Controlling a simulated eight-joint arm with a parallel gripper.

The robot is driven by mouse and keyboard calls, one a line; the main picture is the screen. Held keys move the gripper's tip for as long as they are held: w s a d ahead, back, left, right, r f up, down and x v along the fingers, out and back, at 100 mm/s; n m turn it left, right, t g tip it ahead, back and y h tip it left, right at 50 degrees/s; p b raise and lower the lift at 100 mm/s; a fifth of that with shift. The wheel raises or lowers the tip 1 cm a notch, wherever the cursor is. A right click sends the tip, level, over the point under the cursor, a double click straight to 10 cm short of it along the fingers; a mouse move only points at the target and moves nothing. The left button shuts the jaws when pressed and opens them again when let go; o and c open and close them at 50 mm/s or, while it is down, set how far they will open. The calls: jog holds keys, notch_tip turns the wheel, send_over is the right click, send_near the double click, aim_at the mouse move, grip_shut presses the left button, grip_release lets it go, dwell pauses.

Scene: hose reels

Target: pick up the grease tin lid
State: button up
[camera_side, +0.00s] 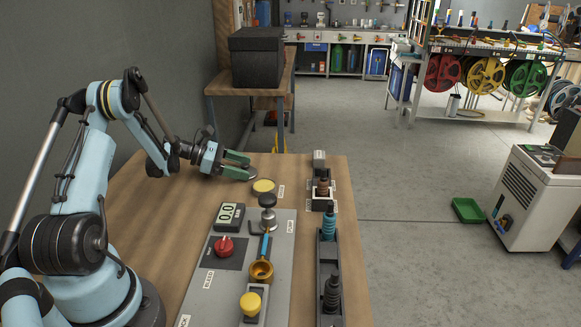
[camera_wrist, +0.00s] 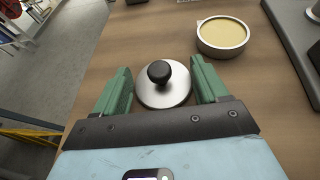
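The grease tin lid (camera_wrist: 165,91) is a round silver disc with a black knob on top, lying on the wooden bench. In the wrist view it sits between the two green fingers of my gripper (camera_wrist: 160,88). The fingers are open, one on each side, with a visible gap at the left and a narrow one at the right. In the side view my gripper (camera_side: 240,164) is low over the bench, and the lid (camera_side: 236,174) is partly hidden by its fingers. The open grease tin (camera_wrist: 222,36), filled with pale yellow grease, stands just beyond; it also shows in the side view (camera_side: 263,186).
A grey panel (camera_side: 283,281) with a gauge, a red knob, a yellow button and a tamper-like handle lies to the right. A dark rack (camera_side: 327,262) with hose fittings stands beyond it. A black box (camera_side: 257,57) is on a table behind. Bare bench lies left of the panel.

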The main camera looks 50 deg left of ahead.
jog(key=c, duration=0.5)
jog(key=shift+r, duration=0.1)
